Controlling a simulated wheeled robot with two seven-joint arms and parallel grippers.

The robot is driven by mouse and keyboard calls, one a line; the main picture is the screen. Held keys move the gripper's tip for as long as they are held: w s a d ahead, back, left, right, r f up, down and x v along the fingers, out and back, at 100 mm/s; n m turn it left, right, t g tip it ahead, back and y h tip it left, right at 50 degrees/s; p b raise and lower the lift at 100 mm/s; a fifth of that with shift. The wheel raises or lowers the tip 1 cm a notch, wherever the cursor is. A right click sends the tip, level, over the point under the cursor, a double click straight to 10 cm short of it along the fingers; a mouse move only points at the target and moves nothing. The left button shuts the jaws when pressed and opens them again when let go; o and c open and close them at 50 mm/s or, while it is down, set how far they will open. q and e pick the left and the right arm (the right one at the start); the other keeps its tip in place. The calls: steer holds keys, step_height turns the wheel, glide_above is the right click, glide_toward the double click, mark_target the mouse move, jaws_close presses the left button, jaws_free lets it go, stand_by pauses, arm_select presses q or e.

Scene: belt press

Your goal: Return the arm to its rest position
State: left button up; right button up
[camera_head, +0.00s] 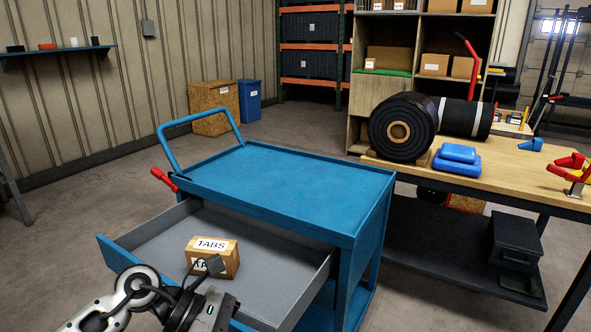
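My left arm comes in at the bottom left. Its gripper (208,267) is over the open drawer (270,262) of the blue cart (290,185), with the fingertips in front of a cardboard box (226,262) labelled TABS. The fingers cover part of the box's front. I cannot tell whether they touch the box or how far apart they are. The box sits in the grey drawer, towards its near left part. My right gripper is not in view.
A red lever (164,179) sticks out at the cart's left side, below its blue handle (165,150). The cart top is bare. A wooden bench (520,172) to the right holds black belt rolls (403,127), blue blocks (457,160) and red clamps (572,162).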

arm_select(q)
steer(key=s+d+r+n+t+h+p, duration=0.1)
steer(key=s+d+r+n+t+h, duration=0.1)
steer(key=d+r+n+t+h, duration=0.55)
steer(key=w+a+f+n+t+y+p, duration=0.1)
steer(key=w+a+n+t+y, duration=0.25)
steer(key=n, duration=0.85)
steer(key=a+n+t+y, duration=0.3)
steer(key=a+n+t, duration=0.3)
steer(key=n, duration=0.6)
steer(key=s+a+f+n+g+y, duration=0.2)
steer(key=s+a+f+n+y, duration=0.1)
steer(key=f+n, duration=0.5)
steer(key=s+a+f+n+g+y+p, duration=0.1)
steer(key=s+a+f+n+g+y, duration=0.2)
steer(key=s+f+n+y, duration=0.3)
step_height(320, 180, down, 3)
steer(key=s+n, duration=0.2)
steer(key=n, duration=0.2)
steer(key=shift+f+n+y, duration=0.2)
steer(key=shift+n+y, duration=0.1)
steer(key=shift+n, duration=0.05)
steer(key=shift+c, duration=0.3)
